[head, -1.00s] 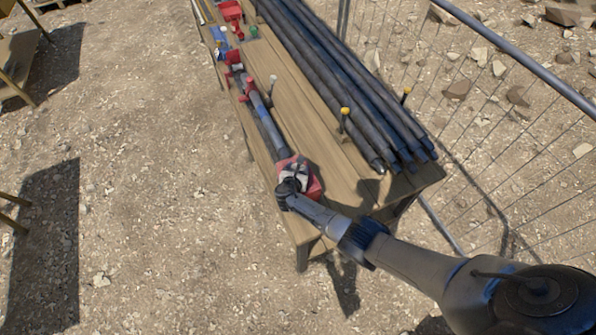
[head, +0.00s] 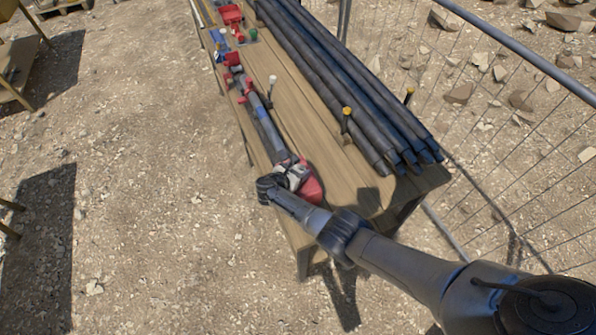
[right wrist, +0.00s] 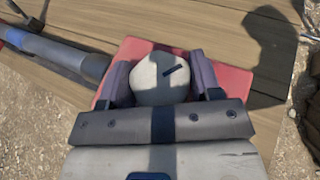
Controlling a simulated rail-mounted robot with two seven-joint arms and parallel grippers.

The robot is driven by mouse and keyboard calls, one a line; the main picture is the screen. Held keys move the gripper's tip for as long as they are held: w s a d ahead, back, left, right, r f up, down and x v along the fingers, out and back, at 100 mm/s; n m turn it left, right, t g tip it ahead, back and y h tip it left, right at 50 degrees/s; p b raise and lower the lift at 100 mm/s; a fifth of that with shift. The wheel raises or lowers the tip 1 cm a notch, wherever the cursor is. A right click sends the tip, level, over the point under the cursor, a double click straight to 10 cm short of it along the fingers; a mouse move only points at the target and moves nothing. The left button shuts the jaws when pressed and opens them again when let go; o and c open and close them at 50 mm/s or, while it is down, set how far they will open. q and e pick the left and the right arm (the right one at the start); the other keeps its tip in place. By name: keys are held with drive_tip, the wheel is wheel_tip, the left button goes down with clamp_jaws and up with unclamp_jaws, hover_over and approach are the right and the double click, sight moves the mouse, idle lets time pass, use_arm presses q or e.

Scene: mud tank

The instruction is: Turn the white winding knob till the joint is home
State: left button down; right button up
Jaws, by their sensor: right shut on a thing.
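The white winding knob (right wrist: 160,80) sits between the two fingers of my right gripper (right wrist: 162,84) in the right wrist view. It is round, with a dark mark on its top right. The gripper is shut on it. A red block (right wrist: 232,84) lies under and around the knob, at the near end of the table. In the head view my right gripper (head: 284,180) covers most of the knob. A dark pipe (head: 265,128) with a blue band runs from the red block along the table's left side to red clamps (head: 234,68). My left gripper is not in view.
The wooden table (head: 300,128) carries a stack of long dark pipes (head: 340,80) on its right, by posts with yellow tops (head: 346,111). A white-topped post (head: 272,80) stands beside the pipe. A wire fence (head: 490,120) runs along the right.

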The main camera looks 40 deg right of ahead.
drive_tip(key=o, duration=0.9)
drive_tip(key=shift+a+r, duration=0.1)
drive_tip(key=p+v, duration=0.3)
drive_tip(key=v, duration=1)
drive_tip(key=shift+s+a, duration=0.1)
drive_tip(key=shift+a, duration=0.15)
